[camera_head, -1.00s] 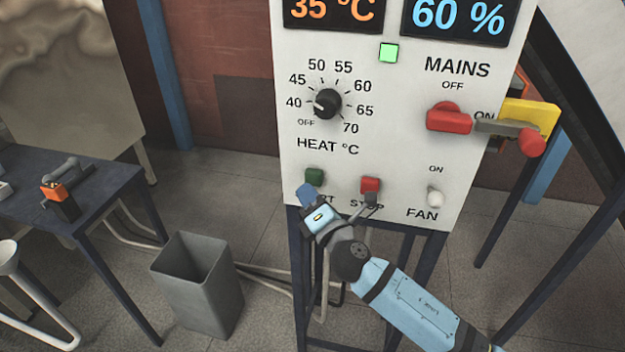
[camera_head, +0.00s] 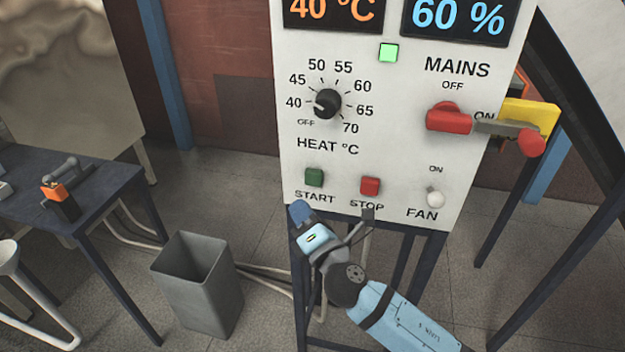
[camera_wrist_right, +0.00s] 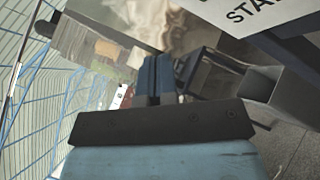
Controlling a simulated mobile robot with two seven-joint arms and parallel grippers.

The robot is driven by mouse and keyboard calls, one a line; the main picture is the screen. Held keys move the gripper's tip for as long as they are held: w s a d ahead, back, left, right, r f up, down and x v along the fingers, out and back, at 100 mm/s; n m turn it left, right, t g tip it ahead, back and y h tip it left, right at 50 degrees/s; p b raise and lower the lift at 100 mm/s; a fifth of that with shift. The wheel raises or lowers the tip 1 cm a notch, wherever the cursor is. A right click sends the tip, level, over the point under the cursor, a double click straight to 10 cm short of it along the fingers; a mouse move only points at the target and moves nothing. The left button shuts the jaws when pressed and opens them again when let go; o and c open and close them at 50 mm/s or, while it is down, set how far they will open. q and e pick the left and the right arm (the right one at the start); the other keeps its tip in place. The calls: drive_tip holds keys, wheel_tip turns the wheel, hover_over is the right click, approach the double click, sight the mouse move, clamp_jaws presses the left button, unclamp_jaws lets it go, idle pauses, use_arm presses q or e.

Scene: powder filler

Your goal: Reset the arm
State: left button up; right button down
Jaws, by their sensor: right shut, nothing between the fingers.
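My right arm comes in from the bottom right of the head view. Its gripper (camera_head: 300,212) is just below the START label at the panel's lower left edge, apart from the buttons. In the right wrist view the two blue fingers (camera_wrist_right: 154,78) are together with nothing between them. The white control panel (camera_head: 400,150) shows 40 °C and 60 %. The heat knob (camera_head: 327,103) points left, between OFF and 40. The green START button (camera_head: 314,178) and red STOP button (camera_head: 370,187) are uncovered. My left gripper is not in view.
The red mains switch (camera_head: 449,118) and white fan toggle (camera_head: 435,197) are at the right of the panel. Dark legs (camera_head: 430,265) stand under it. A grey bin (camera_head: 197,290) is on the floor. A dark table (camera_head: 100,190) stands at the left.

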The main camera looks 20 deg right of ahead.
idle(0.3)
drive_tip(key=s+d+f+m+g+p, duration=0.2)
drive_tip(key=s+f+m+g, duration=0.7)
drive_tip(key=s+f+m, duration=1.4)
wheel_tip(320, 180, down, 4)
drive_tip(key=shift+d+r, duration=0.2)
drive_tip(key=shift+d, duration=0.95)
